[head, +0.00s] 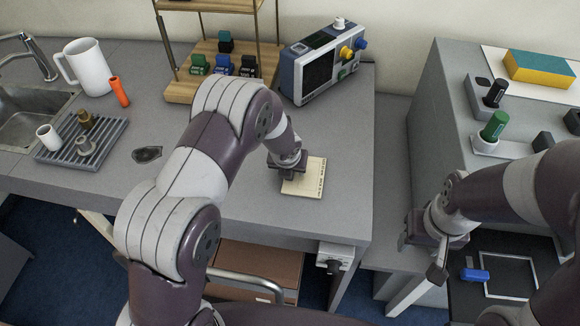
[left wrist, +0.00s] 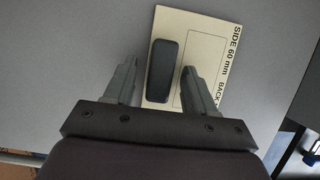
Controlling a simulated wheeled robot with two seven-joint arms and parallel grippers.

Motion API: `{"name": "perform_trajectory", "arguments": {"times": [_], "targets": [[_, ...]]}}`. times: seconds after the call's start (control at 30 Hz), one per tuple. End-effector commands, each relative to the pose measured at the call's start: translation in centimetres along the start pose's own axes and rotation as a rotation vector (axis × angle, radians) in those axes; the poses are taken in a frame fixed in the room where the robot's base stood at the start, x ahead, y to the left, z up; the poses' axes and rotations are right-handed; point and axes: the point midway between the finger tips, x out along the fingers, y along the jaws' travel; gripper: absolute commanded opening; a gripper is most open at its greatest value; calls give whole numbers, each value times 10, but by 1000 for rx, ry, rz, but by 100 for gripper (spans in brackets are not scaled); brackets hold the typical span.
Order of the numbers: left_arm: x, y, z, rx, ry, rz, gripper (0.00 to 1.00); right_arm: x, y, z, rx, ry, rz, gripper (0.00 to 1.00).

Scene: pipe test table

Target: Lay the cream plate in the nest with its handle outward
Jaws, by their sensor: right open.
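The cream plate (head: 305,182) lies flat on the grey table near its right front edge, partly covered by my left gripper (head: 287,170). In the left wrist view the plate (left wrist: 220,40) carries printed lettering and a dark upright handle (left wrist: 162,72). My left gripper (left wrist: 160,80) is open, one finger on each side of the handle, with a gap at least on the left. A square pale outline (head: 508,295) on a dark surface at lower right may be the nest; I cannot tell for sure. My right gripper (head: 436,262) is open and empty, left of it.
A blue block (head: 474,275) lies by the pale outline. An instrument box (head: 320,65) stands behind the plate. A wooden rack (head: 185,88), a white jug (head: 88,68) and a ribbed tray (head: 60,155) stand farther left.

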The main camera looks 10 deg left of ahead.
Motion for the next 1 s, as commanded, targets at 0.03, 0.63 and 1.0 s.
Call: {"name": "perform_trajectory", "arguments": {"times": [0.03, 0.63, 1.0], "targets": [[0, 0, 0, 0, 0, 0, 55, 0, 0, 0, 0, 0, 0, 53], [-85, 0, 3, -2, -3, 1, 55, -22, 0, -3, 0, 0, 0, 53], [-126, 3, -1, -73, 5, 5, 55, -30, 0, -4, 0, 0, 0, 53]]}}
